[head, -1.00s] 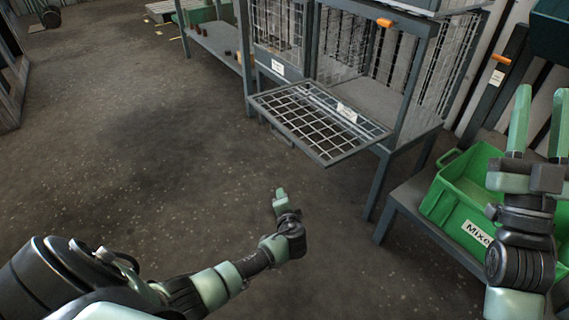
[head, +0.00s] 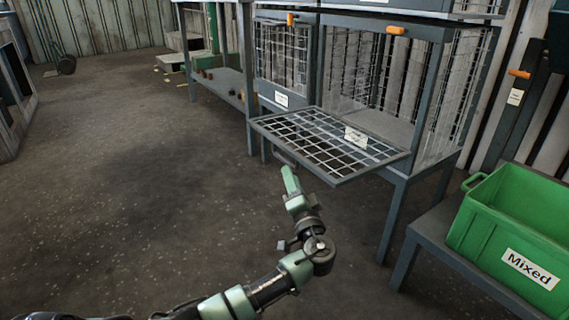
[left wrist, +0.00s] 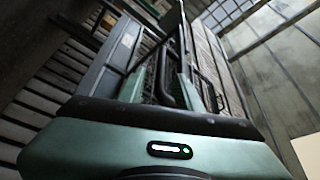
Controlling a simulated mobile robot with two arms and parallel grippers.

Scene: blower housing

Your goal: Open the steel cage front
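The steel cage front (head: 325,145) is a mesh flap with a white label. It is folded down and stands out roughly level from the open cage (head: 375,90). A dark handle (head: 284,158) hangs at its outer edge. My left gripper (head: 290,180) is just below that edge, close to the handle, seen nearly edge-on. In the left wrist view its two green fingers (left wrist: 160,85) stand apart, with a dark curved bar between or just beyond them. I cannot tell whether they touch it. My right gripper is out of view.
A green "Mixed" crate (head: 525,275) sits on a low bench (head: 440,240) at the right. Another closed mesh cage (head: 283,60) is left of the open one. A grey shelf (head: 225,85) stands farther left. The floor at left is clear.

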